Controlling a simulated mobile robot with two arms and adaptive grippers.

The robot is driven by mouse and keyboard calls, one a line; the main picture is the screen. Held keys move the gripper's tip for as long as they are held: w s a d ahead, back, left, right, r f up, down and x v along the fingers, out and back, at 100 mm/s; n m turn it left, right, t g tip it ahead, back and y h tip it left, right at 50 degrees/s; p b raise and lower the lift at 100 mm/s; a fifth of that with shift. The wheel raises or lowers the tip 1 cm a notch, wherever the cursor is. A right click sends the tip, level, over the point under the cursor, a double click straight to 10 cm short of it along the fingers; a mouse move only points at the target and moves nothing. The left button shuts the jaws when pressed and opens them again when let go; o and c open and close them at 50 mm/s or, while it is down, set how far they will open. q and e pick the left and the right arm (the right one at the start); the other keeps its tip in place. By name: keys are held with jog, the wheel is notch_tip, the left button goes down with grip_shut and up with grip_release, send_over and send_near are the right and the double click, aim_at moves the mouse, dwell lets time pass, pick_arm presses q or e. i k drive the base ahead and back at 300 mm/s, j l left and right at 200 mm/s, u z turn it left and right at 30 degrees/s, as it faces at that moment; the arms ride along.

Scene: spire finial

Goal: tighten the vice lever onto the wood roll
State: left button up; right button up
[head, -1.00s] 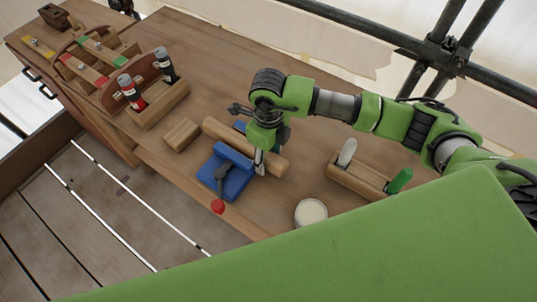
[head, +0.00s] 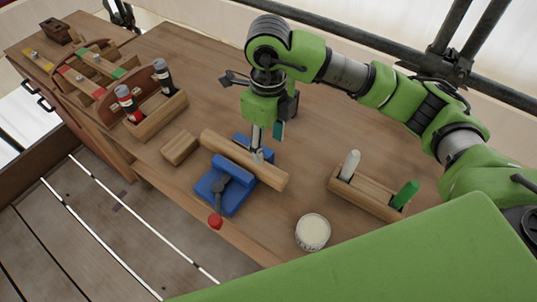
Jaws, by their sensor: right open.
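The blue vice (head: 221,194) stands near the front edge of the wooden bench. The wood roll (head: 243,160) lies across it between its blue jaws. The vice lever (head: 219,195) is dark with a red knob (head: 215,222) that hangs toward the bench's front edge. My right gripper (head: 258,155) is open above the far side of the roll and hides a little of it. I cannot tell whether its tips touch the roll. My left gripper is not in view.
A wooden block (head: 180,149) lies left of the vice. A rack with two bottles (head: 158,115) stands farther left. A round tub (head: 312,232) and a holder with white and green tools (head: 367,195) stand to the right. My green body covers the lower right.

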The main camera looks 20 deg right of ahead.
aim_at(215, 220)
jog(key=k+j, duration=0.2)
jog(key=k, duration=0.3)
jog(key=k+j, duration=0.2)
jog(key=k, duration=0.25)
jog(key=k+j, duration=0.2)
jog(key=k, duration=0.3)
